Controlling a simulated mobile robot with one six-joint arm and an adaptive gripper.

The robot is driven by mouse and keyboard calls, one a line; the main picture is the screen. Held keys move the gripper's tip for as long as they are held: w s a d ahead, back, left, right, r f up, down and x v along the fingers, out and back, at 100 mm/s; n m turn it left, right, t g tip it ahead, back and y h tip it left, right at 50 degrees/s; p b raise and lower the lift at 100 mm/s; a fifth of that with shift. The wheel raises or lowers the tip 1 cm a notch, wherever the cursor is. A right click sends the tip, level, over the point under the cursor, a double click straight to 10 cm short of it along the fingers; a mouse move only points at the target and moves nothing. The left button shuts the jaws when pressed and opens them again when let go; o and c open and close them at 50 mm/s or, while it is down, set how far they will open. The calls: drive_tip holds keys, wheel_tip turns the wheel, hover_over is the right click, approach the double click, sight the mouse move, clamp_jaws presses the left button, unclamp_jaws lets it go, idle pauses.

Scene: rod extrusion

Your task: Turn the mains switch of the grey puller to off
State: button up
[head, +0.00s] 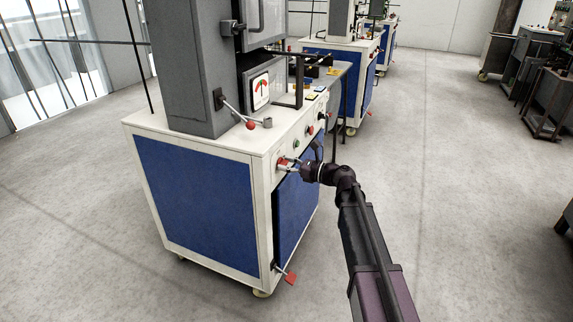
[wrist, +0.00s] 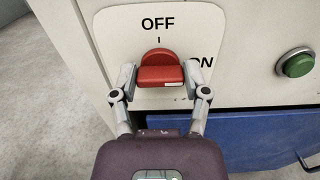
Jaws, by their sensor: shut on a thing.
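The puller (head: 190,70) is a grey column on a white cabinet with blue panels. Its mains switch (wrist: 160,72) is a red knob on a white plate (wrist: 112,28). The plate reads OFF above the knob and ON to its right, the latter partly hidden by a finger. The knob's wide front face lies level across the wrist view. My gripper (wrist: 160,80) is shut on the knob, one finger against each side. In the head view my gripper (head: 288,166) reaches the cabinet's front from the right, largely covering the switch.
A green button (wrist: 296,63) sits right of the switch plate. A red-knobbed lever (head: 250,124) and a red pedal (head: 290,278) stick out from the machine. More machines (head: 335,45) stand behind.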

drive_tip(key=n, duration=0.4)
drive_tip(key=shift+a, duration=0.1)
drive_tip(key=n, duration=0.4)
drive_tip(key=shift+s+n, duration=0.1)
drive_tip(key=shift+n, duration=0.3)
drive_tip(key=n, duration=0.4)
drive_tip(key=shift+f+n, duration=0.1)
drive_tip(key=shift+n, duration=2.4)
drive_tip(key=o, duration=1.2)
drive_tip(key=shift+f, duration=0.1)
drive_tip(key=shift+c, duration=0.2)
